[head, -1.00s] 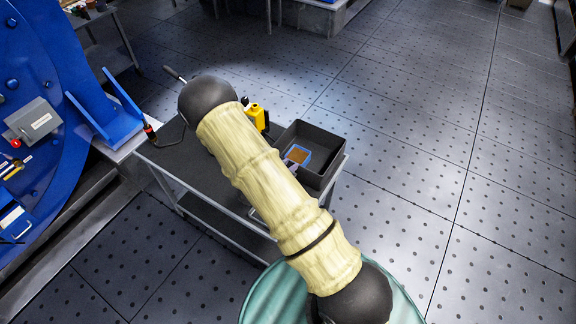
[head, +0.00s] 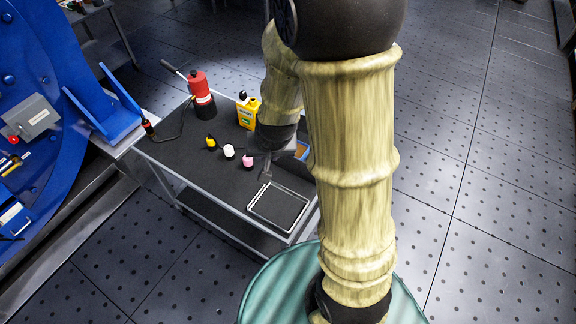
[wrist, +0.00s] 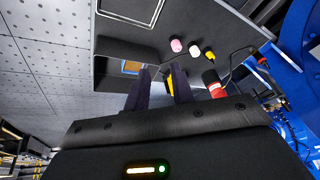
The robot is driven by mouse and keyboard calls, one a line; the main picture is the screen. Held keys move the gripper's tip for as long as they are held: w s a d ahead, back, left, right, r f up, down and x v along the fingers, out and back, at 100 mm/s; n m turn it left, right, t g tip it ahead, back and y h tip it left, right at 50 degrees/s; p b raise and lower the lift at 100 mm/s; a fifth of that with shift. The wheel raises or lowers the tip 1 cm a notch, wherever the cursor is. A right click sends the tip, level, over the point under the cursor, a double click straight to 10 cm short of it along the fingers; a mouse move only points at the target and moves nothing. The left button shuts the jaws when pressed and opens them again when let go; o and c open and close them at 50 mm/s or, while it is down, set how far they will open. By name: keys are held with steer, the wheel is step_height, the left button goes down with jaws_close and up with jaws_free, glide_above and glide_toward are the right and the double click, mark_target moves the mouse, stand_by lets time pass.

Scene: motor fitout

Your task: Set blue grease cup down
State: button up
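The blue grease cup (head: 302,150), a square blue-rimmed cup with orange-brown contents, shows partly behind my arm in the head view. In the wrist view its orange-brown contents (wrist: 131,67) appear in a dark recess, beside the fingers. My gripper (head: 266,168) is over the cart top, left of the cup, and largely hidden by my wrist. In the wrist view the two dark fingers of my gripper (wrist: 160,80) stand apart, with nothing gripped between them. The cup appears to be outside the fingers.
A light-rimmed tray (head: 270,222) lies at the cart's front corner. Pink (head: 248,161), white (head: 228,151) and yellow-black (head: 210,142) small items sit left of my gripper. A yellow bottle (head: 248,114) and red cylinder (head: 201,88) stand behind. The dark bin is mostly hidden by my arm.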

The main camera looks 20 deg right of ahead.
steer(key=s+d+r+n+g, duration=0.1)
steer(key=s+d+r+n, duration=0.1)
steer(key=s, duration=0.6)
step_height(320, 180, up, 3)
steer(key=shift+s+f+n+g, duration=0.1)
steer(key=shift+s+n+g, duration=0.3)
steer(key=shift+n, duration=0.2)
